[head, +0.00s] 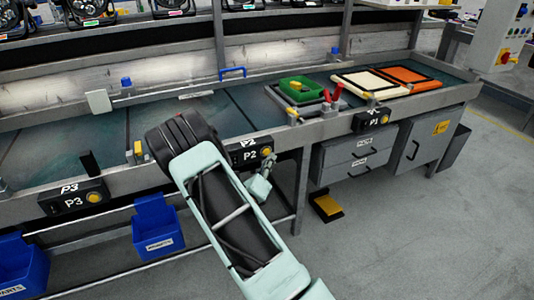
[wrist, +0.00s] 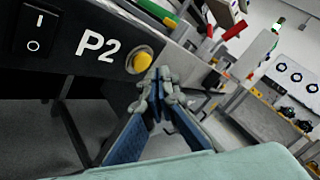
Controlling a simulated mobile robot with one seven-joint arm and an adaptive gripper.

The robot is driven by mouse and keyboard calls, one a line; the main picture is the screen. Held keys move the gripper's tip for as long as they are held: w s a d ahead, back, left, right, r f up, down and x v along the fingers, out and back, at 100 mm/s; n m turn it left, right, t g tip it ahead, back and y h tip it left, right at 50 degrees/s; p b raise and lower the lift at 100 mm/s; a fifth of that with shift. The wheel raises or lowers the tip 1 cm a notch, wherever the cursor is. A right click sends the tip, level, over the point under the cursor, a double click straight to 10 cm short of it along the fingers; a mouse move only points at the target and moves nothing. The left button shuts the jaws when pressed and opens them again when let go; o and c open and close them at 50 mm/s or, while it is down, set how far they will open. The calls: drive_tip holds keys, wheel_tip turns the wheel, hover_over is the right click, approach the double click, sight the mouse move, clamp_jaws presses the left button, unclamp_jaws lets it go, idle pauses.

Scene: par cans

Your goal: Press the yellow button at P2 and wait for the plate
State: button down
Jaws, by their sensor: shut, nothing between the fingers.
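The yellow P2 button (head: 266,152) is on the black P2 box at the front rail of the bench. It shows large in the wrist view (wrist: 139,61), right of the P2 label. My gripper (head: 268,167) is just below and in front of the button in the head view. In the wrist view my gripper (wrist: 158,78) is shut and empty, its tips close to the button's lower right edge. I cannot tell whether they touch. I cannot make out a plate at P2; my arm hides part of the bench there.
The P3 box (head: 75,198) is to the left and the P1 box (head: 371,119) to the right. A green tray (head: 300,88) stands on the bench near P1. Blue bins (head: 157,227) hang below at the left. Grey drawers (head: 355,160) are under P1.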

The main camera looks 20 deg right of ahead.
drive_tip(key=shift+w, duration=0.15)
drive_tip(key=shift+w, duration=0.25)
drive_tip(key=shift+w, duration=0.45)
idle(0.8)
drive_tip(key=shift+s, duration=0.15)
drive_tip(key=shift+s+p, duration=0.35)
drive_tip(key=shift+s, duration=0.35)
drive_tip(key=shift+s+d+p, duration=0.1)
drive_tip(key=shift+s+p, duration=0.65)
drive_tip(key=shift+s, duration=1.8)
drive_tip(key=shift+r, duration=0.1)
idle(2.4)
